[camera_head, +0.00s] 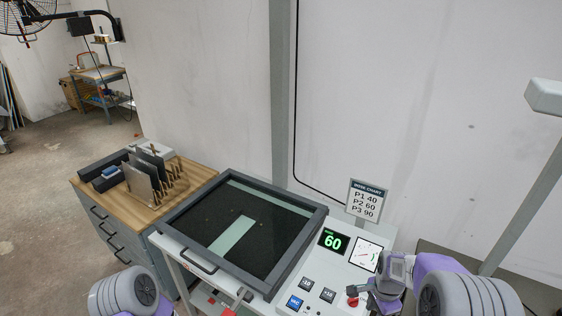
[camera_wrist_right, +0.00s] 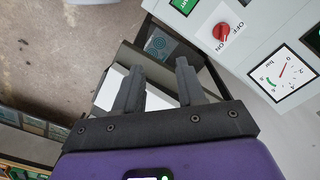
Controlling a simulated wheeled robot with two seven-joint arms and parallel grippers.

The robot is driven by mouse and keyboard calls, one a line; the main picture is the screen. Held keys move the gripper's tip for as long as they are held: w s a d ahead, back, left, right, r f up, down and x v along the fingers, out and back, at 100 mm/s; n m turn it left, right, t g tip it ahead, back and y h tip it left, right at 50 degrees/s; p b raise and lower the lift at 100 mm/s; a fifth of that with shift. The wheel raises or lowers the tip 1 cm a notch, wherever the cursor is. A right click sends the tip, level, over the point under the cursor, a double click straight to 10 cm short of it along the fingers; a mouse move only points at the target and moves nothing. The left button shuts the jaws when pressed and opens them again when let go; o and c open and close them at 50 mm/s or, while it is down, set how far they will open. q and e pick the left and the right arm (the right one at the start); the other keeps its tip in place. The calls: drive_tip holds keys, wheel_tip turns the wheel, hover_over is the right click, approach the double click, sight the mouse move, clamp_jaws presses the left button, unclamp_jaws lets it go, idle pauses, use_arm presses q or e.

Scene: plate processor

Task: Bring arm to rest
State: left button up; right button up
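My right gripper (camera_wrist_right: 158,78) has its two dark fingers apart with nothing between them in the right wrist view. In the head view my right arm comes in at the lower right, with its grey and purple wrist over the right side of the control panel (camera_head: 325,272); the fingertips cannot be made out there. In the right wrist view a red OFF/ON knob (camera_wrist_right: 221,32) and a dial gauge (camera_wrist_right: 283,75) lie beyond the fingers, apart from them. My left arm shows only as a grey and purple link at the lower left, and its gripper is out of view.
A dark-framed exposure unit (camera_head: 293,262) stands left of the panel, with a pale green strip inside. The display (camera_head: 333,241) reads 60. A wooden cabinet (camera_head: 201,174) holds a rack of plates (camera_head: 140,184). A chart sign (camera_head: 365,201) stands behind. Open floor lies left.

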drive_tip(key=s+a+f+n+b, duration=0.2)
drive_tip(key=f, duration=0.5)
drive_tip(key=s+a+f+n+b, duration=0.1)
drive_tip(key=a+f+n+b, duration=0.15)
drive_tip(key=f, duration=0.45)
use_arm(q)
wheel_tip(320, 180, down, 13)
drive_tip(key=b, duration=0.8)
drive_tip(key=shift+s+r, duration=0.2)
drive_tip(key=shift+s, duration=0.05)
use_arm(e)
drive_tip(key=s+a+f+n+y, duration=0.2)
drive_tip(key=s+a+f+n, duration=0.2)
drive_tip(key=f, duration=0.5)
drive_tip(key=s+a+f+n+y, duration=0.2)
drive_tip(key=s+a+f+n, duration=0.2)
drive_tip(key=s+a+f, duration=0.4)
drive_tip(key=shift+s+f+t, duration=0.3)
drive_tip(key=shift+s+f, duration=0.3)
drive_tip(key=shift+s, duration=0.2)
